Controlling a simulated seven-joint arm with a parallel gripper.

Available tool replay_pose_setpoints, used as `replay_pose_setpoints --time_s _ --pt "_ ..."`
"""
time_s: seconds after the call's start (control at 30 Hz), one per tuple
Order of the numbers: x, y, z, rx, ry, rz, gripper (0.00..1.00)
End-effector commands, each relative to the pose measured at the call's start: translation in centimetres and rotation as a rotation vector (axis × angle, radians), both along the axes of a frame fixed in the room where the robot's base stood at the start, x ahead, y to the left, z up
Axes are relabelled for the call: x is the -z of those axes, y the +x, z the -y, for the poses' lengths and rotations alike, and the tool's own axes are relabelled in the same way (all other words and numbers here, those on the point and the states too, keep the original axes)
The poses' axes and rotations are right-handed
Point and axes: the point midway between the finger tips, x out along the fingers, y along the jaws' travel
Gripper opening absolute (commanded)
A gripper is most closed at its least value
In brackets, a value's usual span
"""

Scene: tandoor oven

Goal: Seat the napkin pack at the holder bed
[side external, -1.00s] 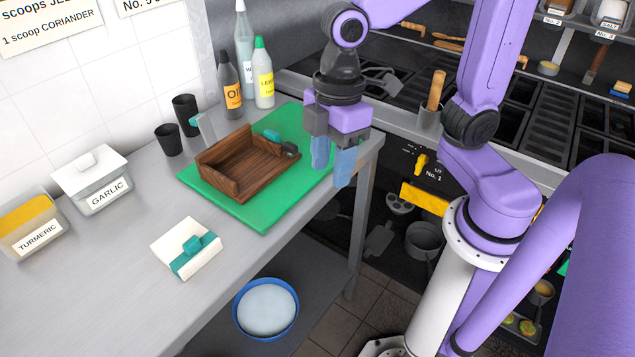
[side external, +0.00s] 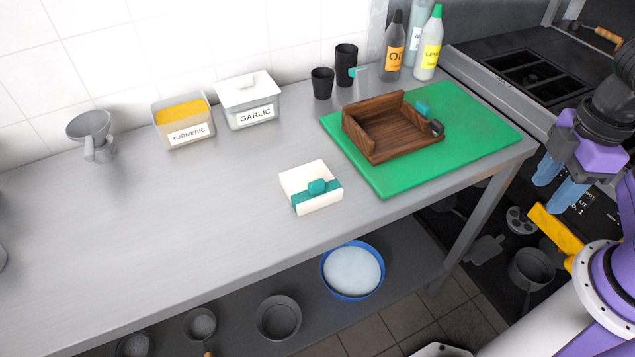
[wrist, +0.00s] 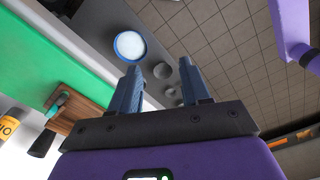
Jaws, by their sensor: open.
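In the wrist view my gripper (wrist: 165,90) is open and empty, and part of the wooden holder (wrist: 85,112) shows at left.
Behind the holder stand black cups (side external: 322,83) and several bottles (side external: 428,45). Garlic (side external: 249,102) and turmeric (side external: 183,122) tubs stand along the wall. A blue-rimmed bowl (side external: 352,270) sits on the shelf below. The counter left of the pack is clear.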

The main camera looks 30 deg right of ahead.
Motion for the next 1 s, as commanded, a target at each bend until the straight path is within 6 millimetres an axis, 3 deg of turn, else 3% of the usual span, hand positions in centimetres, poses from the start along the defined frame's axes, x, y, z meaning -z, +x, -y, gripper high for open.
replay_pose_setpoints --time_s 0.17,0.6,1.0 --pt "-1.0 2.7 -2.7 0.21 0.001 -0.005 0.47" --pt "-4.3 12.5 -13.0 1.095 0.0 -0.025 0.47" --pt "-6.2 20.0 -21.5 1.908 0.002 -0.036 0.47"
